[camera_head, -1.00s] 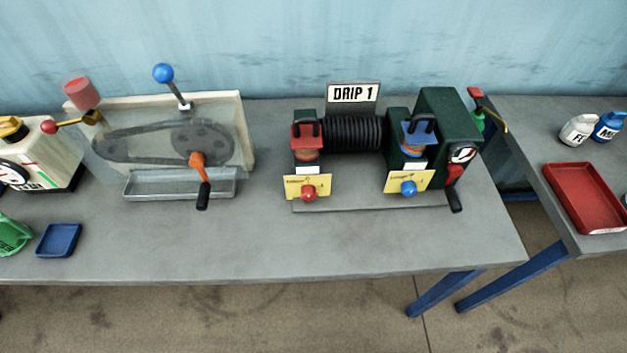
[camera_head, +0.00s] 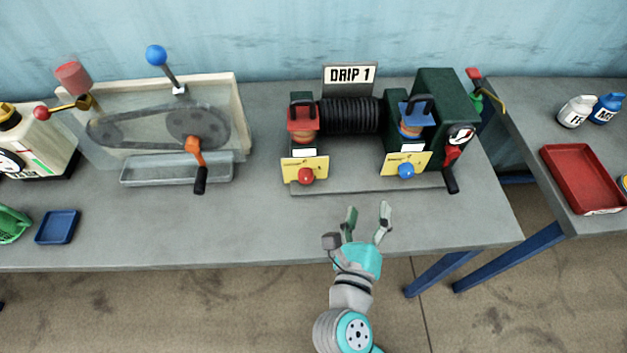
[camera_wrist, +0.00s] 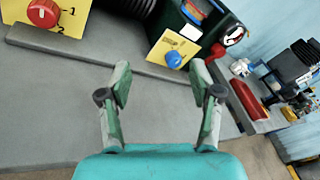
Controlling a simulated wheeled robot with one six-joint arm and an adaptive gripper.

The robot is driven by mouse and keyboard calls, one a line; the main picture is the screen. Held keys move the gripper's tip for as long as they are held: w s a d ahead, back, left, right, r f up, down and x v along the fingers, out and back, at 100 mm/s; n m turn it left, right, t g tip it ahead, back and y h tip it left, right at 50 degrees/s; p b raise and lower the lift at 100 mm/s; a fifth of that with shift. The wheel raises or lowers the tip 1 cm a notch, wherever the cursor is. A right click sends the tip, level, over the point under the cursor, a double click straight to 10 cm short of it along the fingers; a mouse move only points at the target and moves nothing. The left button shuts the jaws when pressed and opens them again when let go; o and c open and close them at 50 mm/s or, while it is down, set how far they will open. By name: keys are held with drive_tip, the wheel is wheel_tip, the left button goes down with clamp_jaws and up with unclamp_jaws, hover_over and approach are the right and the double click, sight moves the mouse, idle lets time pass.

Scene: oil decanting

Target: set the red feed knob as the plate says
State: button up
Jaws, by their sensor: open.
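The red feed knob (camera_head: 306,176) sits on a yellow plate (camera_head: 292,166) at the front of the left lubricator, below a red-lidded oil cup. In the wrist view the red knob (camera_wrist: 43,12) is at the top left, with marks 1 and 2 on its yellow plate (camera_wrist: 75,20). A blue knob (camera_head: 406,170) sits on a second yellow plate to the right. A sign plate (camera_head: 350,78) behind reads "DRIP 1". My gripper (camera_head: 367,210) is open and empty, in front of the machine, right of the red knob and apart from both knobs.
A black-handled crank (camera_head: 450,180) hangs at the machine's right side. A belt drive with an orange crank (camera_head: 197,165) stands left. A blue tray (camera_head: 57,227) is at the front left, and a red tray (camera_head: 582,180) on the right table. The bench front between is clear.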

sight(306, 180)
drive_tip(key=w+a+y, duration=0.1)
drive_tip(key=a, duration=0.3)
drive_tip(key=a+f+m+g+y, duration=0.1)
drive_tip(key=a+y, duration=0.1)
drive_tip(key=a, duration=0.2)
drive_tip(key=w+a+f+g+y, duration=0.1)
drive_tip(key=a, duration=0.3)
drive_tip(key=shift+w+a+f+m+y, duration=0.1)
drive_tip(key=shift+w+a+m+y, duration=0.2)
drive_tip(key=shift+w+m, duration=0.1)
drive_tip(key=x, duration=1)
drive_tip(key=shift+w+f, duration=0.2)
drive_tip(key=shift+f, duration=0.1)
drive_tip(key=c, duration=1.1)
